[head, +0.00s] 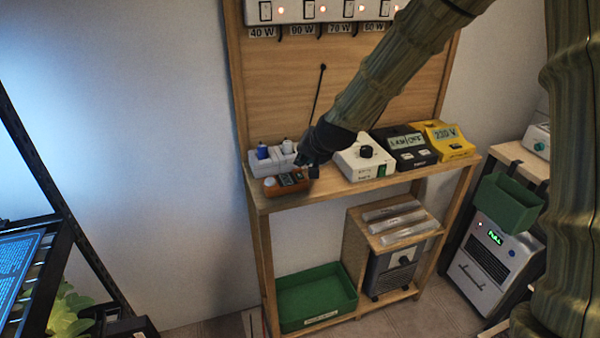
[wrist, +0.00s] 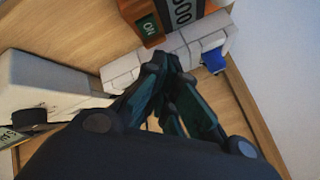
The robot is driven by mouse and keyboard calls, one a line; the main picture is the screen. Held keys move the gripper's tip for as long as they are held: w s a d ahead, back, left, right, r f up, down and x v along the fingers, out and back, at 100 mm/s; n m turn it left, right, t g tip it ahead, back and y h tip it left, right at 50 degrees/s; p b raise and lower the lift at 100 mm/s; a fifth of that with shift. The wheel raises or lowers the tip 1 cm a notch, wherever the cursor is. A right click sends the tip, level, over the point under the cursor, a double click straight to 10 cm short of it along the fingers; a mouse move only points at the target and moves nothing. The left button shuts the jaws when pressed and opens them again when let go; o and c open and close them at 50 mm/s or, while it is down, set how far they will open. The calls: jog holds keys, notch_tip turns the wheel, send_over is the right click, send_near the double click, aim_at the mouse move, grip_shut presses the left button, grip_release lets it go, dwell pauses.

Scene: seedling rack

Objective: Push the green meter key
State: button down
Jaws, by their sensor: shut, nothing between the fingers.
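The orange meter (head: 271,190) sits on the bench shelf at its left end, partly hidden by my gripper. In the wrist view, part of the orange meter (wrist: 131,10) shows at the top, with a dark display and a green key (wrist: 149,27) marked ON. My gripper (wrist: 166,68) is shut and empty, its fingertips together below the green key in that picture, over the pale grey block. In the head view, my gripper (head: 309,170) is at the meter's right side. Whether it touches anything cannot be told.
A pale grey block (head: 262,168) with a blue item stands behind the meter. A white box with a knob (head: 362,166), a black meter (head: 405,147) and a yellow meter (head: 446,140) stand to the right. A green tray (head: 318,297) lies below. The wooden back panel (head: 290,90) rises behind.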

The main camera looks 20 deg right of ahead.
aim_at(303, 174)
jog(key=shift+r+p, duration=1.45)
jog(key=shift+r, duration=0.7)
